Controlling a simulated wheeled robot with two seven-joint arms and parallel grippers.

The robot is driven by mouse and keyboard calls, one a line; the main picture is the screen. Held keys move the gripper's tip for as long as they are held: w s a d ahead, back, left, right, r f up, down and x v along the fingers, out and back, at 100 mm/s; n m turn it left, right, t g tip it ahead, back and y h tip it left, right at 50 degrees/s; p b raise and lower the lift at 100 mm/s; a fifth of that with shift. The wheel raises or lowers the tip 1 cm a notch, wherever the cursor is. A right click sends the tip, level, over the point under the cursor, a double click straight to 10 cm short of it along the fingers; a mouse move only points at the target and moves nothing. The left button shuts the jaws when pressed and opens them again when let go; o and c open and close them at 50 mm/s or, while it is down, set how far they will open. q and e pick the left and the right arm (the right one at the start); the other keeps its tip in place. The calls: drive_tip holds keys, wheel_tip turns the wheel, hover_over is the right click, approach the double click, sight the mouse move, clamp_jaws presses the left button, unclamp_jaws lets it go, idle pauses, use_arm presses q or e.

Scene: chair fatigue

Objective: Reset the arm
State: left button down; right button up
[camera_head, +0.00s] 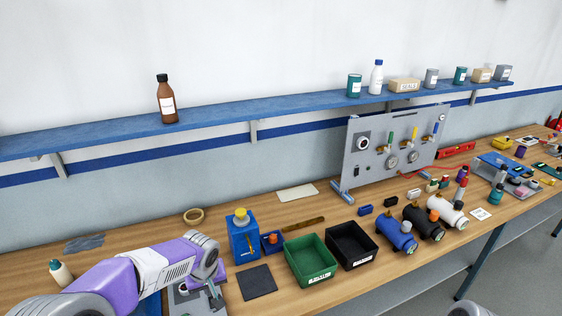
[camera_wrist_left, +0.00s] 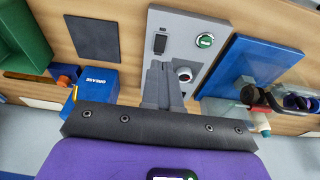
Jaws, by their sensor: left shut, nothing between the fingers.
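My left arm (camera_head: 150,275), purple and white, reaches in from the lower left in the head view. Its left gripper (camera_head: 214,292) points down over a grey control box (camera_head: 184,300), beside the blue box with a yellow top. In the left wrist view the left gripper (camera_wrist_left: 161,68) is shut and empty, its fingers together over the grey control box (camera_wrist_left: 165,22). That box has a black rocker switch (camera_wrist_left: 160,44), a green round button (camera_wrist_left: 205,40) and a round knob (camera_wrist_left: 184,74) close beside the fingers. Gap between fingers and box cannot be judged. My right gripper is out of view.
A blue box (camera_head: 243,245), a dark mat (camera_head: 257,283), a green bin (camera_head: 311,264) and a black bin (camera_head: 351,246) stand right of the gripper. A blue plate (camera_wrist_left: 240,65) lies beside the control box. A white bottle (camera_head: 61,273) stands left, near my arm.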

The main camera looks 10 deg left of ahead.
use_arm(q)
drive_tip(key=s+d+f+m+g+h, duration=0.1)
drive_tip(key=s+d+f+h, duration=0.15)
drive_tip(key=d+f, duration=0.45)
drive_tip(key=s+d+f+m+h, duration=0.1)
drive_tip(key=s+d+f+m, duration=0.15)
drive_tip(key=f, duration=0.75)
drive_tip(key=s+d+f+g+h, duration=0.1)
drive_tip(key=s+d+f, duration=0.3)
drive_tip(key=s+f, duration=0.25)
drive_tip(key=s+d+f+h, duration=0.1)
drive_tip(key=s+d+f, duration=0.35)
drive_tip(key=s, duration=0.35)
wheel_tip(320, 180, down, 6)
drive_tip(key=w+b, duration=0.1)
drive_tip(key=b, duration=0.4)
drive_tip(key=shift+a, duration=0.45)
